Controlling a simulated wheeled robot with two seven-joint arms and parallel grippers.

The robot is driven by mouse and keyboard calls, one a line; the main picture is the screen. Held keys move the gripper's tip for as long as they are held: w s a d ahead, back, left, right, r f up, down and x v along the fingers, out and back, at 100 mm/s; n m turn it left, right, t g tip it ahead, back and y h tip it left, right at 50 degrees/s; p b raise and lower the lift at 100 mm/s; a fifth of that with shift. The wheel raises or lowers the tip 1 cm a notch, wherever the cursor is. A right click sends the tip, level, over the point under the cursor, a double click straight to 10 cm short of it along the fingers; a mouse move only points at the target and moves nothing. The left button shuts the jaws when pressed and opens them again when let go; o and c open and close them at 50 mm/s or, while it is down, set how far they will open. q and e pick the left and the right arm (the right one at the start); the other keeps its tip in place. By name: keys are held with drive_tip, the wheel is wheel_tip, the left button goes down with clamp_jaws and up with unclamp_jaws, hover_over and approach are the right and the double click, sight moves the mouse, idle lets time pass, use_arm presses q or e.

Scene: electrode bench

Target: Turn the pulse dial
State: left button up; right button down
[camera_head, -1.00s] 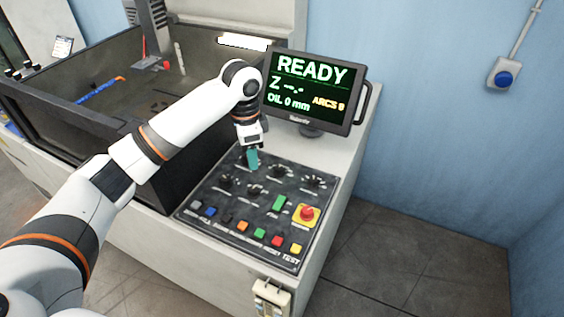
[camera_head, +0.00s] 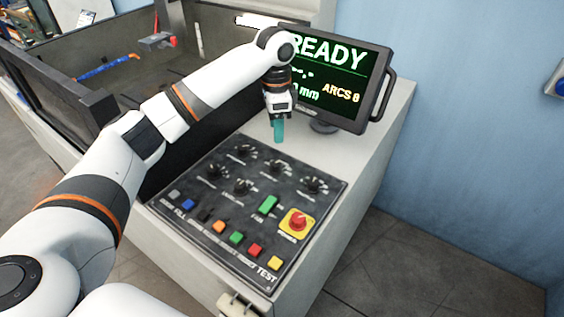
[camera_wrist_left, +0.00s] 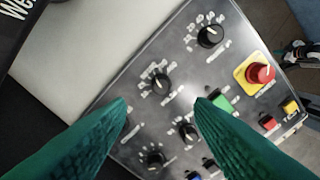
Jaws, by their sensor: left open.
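The control panel (camera_head: 183,183) carries several black dials in two rows: the back row has a left dial (camera_head: 246,150), a middle dial (camera_head: 279,169) and a right dial (camera_head: 314,185); the front row has two more (camera_head: 212,171) (camera_head: 243,187). Their labels are too blurred to tell which is the pulse dial. My left gripper (camera_head: 278,138) points down above the panel's back edge, empty. In the left wrist view its teal fingers (camera_wrist_left: 160,103) are spread apart, with one dial (camera_wrist_left: 160,83) beyond the gap and another (camera_wrist_left: 210,36) farther up. My right gripper is out of view.
A red knob on a yellow plate (camera_head: 297,222), a green switch (camera_head: 267,205) and a row of coloured buttons (camera_head: 236,237) sit in front of the dials. The monitor (camera_head: 345,85) reading READY stands close behind my gripper. A dark-walled tank (camera_head: 100,120) lies left.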

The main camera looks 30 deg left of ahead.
sight(276, 163)
use_arm(q)
drive_tip(key=f+p, duration=0.1)
drive_tip(key=f, duration=0.4)
drive_tip(key=f+p, duration=0.1)
drive_tip(key=f, duration=0.4)
drive_tip(key=shift+s+a, duration=0.15)
drive_tip(key=shift+s, duration=0.05)
drive_tip(key=shift+f, duration=0.6)
